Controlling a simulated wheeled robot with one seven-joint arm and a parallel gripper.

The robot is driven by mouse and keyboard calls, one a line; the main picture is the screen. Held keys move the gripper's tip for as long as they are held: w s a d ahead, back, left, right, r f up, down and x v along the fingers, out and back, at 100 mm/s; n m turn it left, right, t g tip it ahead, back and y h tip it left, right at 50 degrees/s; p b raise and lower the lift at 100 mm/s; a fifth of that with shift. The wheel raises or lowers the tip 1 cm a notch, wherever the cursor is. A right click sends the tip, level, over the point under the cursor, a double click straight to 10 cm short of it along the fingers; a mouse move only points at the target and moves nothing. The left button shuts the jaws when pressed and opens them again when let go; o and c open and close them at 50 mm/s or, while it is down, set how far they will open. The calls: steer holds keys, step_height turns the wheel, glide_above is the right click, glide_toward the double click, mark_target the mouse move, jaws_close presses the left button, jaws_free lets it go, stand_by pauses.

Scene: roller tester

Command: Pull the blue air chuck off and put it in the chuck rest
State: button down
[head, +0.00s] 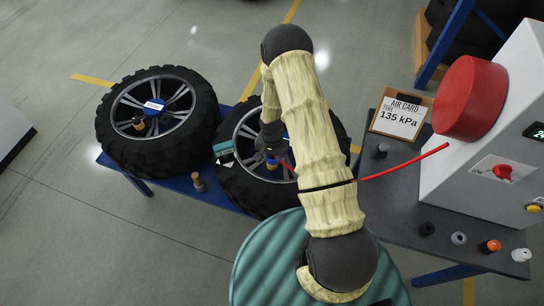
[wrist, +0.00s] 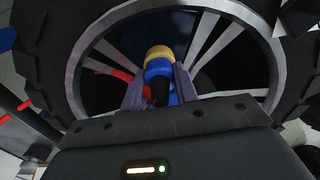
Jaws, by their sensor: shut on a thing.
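The blue air chuck (wrist: 157,68) is between the fingers of my gripper (wrist: 158,88) in the wrist view, with a brass-coloured end (wrist: 159,52) pointing away from me. In the head view my gripper (head: 271,150) is over the right-hand wheel (head: 235,187), and a bit of the blue chuck (head: 271,162) shows below it. The red hose (head: 405,163) runs from the chuck, behind my arm, toward the grey machine. I cannot tell whether the chuck still touches the valve. I cannot make out the chuck rest with certainty.
Another wheel (head: 110,133) lies left on the blue bench (head: 216,196). A small brown-topped post (head: 197,182) stands at its front edge. A dark side table (head: 383,210) holds several small caps, a card reading 135 kPa (head: 400,117) and the grey machine (head: 482,165) with a red drum.

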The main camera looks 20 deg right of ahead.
steer(key=shift+r, duration=0.5)
stand_by(0.3)
steer(key=c, duration=1.8)
jaws_free()
steer(key=shift+c, duration=0.2)
jaws_close()
steer(key=shift+r+p, duration=1.25)
steer(key=shift+r, duration=0.4)
